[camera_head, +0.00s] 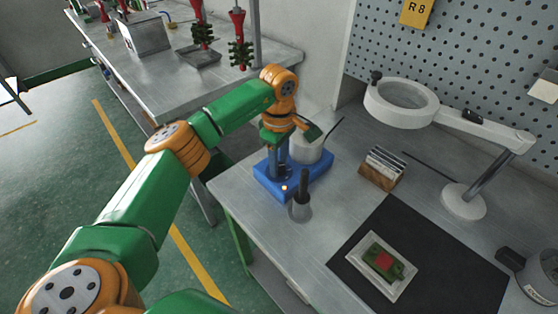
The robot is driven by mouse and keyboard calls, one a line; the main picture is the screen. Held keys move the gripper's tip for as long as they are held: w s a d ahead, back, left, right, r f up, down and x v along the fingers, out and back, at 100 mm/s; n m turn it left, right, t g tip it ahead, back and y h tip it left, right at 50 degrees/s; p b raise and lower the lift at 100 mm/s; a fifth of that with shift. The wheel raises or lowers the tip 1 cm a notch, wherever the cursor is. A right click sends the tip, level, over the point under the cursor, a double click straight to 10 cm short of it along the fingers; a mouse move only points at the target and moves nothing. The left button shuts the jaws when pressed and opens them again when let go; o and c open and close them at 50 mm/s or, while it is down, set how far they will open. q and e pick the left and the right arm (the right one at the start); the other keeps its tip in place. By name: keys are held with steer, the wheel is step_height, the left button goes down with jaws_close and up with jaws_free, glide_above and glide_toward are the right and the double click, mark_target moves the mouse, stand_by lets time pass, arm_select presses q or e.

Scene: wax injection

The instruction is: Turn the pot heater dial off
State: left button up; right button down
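The pot heater (318,182) has a blue base and stands near the left edge of the grey worktable. A small orange light glows on its front. A grey metal pot (308,150) sits on it, partly behind my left wrist. My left arm reaches in from the left, and my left gripper (278,172) points down over the left part of the heater, close to its front panel. The gripper covers the dial area, so I cannot make out the dial or whether the fingers touch it. The finger gap is too small to judge. My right gripper is not in view.
A dark-handled tool in a grey holder (300,208) stands just in front of the heater. A wooden rack (381,170) is to its right. A magnifier lamp (402,102), black mat (450,257) and tray (354,262) lie farther right. Another bench (165,98) is behind.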

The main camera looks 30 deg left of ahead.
arm_select(q)
jaws_close()
steer(key=shift+n, duration=0.3)
steer(key=n+p, duration=0.1)
steer(key=n, duration=0.3)
steer(key=shift+n, duration=0.4)
steer(key=n+p, duration=0.1)
steer(key=n, duration=0.5)
steer(key=n+p, duration=0.1)
steer(key=n, duration=0.5)
steer(key=shift+n+p, duration=0.3)
steer(key=n+p, duration=0.1)
steer(key=n, duration=0.4)
steer(key=shift+n, duration=0.7)
